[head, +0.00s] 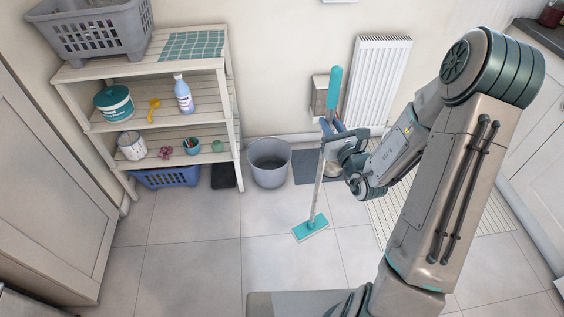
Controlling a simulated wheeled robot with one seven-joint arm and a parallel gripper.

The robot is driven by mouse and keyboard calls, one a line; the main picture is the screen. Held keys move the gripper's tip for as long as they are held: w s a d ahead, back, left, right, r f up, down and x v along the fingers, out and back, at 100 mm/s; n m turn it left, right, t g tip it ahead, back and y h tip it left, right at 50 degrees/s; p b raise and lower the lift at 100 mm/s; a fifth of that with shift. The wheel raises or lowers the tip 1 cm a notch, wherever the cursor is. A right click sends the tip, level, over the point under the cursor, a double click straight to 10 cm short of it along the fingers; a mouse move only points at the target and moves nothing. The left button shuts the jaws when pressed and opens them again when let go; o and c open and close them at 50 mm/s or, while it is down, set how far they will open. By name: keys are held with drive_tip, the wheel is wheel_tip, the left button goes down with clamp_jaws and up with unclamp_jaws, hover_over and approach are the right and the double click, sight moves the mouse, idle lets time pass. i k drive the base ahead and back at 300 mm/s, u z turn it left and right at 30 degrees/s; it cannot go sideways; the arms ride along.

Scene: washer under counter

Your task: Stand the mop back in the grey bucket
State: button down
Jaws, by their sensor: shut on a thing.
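The mop has a teal grip (335,86), a pale pole and a flat teal head (311,228). It stands nearly upright, leaning slightly, with its head low at the floor tiles; I cannot tell whether it touches them. My gripper (329,130) is shut on the upper part of the pole, below the teal grip. The grey bucket (268,170) stands on the floor to the left of the mop, against the back wall, beside the shelf. Its open top faces up and it looks empty. The mop head is in front and to the right of it, apart from it.
A wooden shelf (150,127) with bottles, tubs and cups stands left of the bucket, a grey basket (90,30) on top. A blue basket (166,177) sits underneath. A white radiator (378,75) hangs behind my arm. A dark mat (304,167) lies right of the bucket. Front floor is clear.

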sight(270, 165)
drive_tip(key=u, duration=0.2)
drive_tip(key=i, duration=0.75)
drive_tip(key=u, duration=0.5)
drive_tip(key=i, duration=1.1)
